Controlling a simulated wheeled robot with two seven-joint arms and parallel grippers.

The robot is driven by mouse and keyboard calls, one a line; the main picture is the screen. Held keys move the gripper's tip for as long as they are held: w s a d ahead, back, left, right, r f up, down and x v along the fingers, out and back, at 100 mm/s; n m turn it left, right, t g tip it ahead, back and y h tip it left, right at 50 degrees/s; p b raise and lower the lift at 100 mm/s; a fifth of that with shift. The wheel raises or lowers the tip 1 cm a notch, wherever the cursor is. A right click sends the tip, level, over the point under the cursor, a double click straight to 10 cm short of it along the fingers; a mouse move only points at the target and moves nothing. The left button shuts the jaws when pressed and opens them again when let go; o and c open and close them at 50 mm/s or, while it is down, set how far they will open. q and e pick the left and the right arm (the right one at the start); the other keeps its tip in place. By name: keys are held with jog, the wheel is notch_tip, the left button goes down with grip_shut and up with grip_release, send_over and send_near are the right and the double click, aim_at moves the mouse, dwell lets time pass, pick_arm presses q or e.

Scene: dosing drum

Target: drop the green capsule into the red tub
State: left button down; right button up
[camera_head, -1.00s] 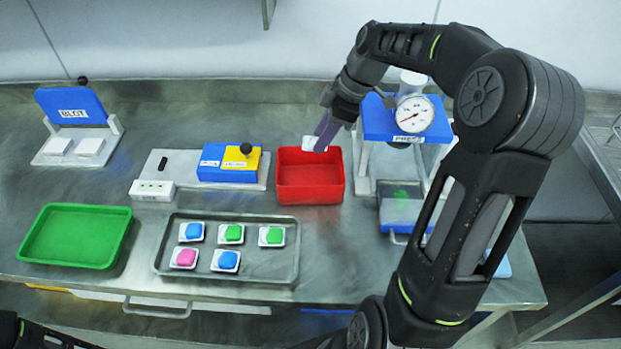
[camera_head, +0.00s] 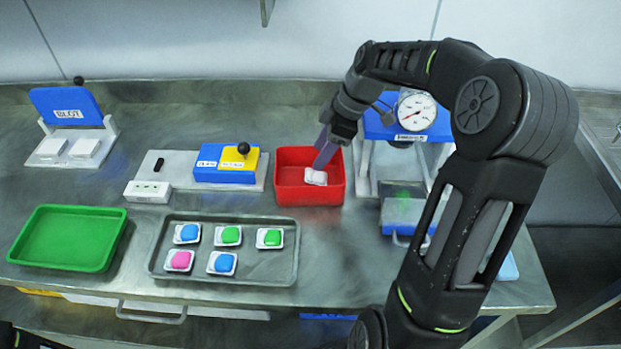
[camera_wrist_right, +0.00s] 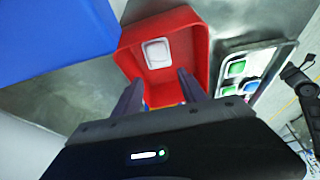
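The red tub (camera_head: 288,197) stands at the back middle of the bench and fills the upper middle of the wrist view (camera_wrist_right: 203,45). A white blister-like piece (camera_head: 316,177) lies inside it, also in the wrist view (camera_wrist_right: 157,53); no green shows on it. My right gripper (camera_head: 322,160) is over the tub, fingers pointing down into it. In the wrist view its fingers (camera_wrist_right: 160,92) are apart with nothing between them. Two green capsules (camera_head: 230,234) (camera_head: 270,237) on white bases sit in the grey tray (camera_head: 250,278). My left gripper is out of view.
The grey tray also holds blue and pink capsules. An empty green tray (camera_head: 65,240) lies at left. A blue and yellow device (camera_head: 228,164) stands left of the tub, a press with a gauge (camera_head: 417,111) right of it. A BLOT stand (camera_head: 68,106) is at far left.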

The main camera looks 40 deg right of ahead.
jog(key=shift+o, duration=1)
jog(key=shift+r, duration=0.1)
jog(key=b+v, duration=0.1)
jog(key=v, duration=0.6)
jog(key=shift+r, duration=0.3)
jog(key=shift+s+d+f, duration=0.1)
jog(key=shift+s, duration=0.05)
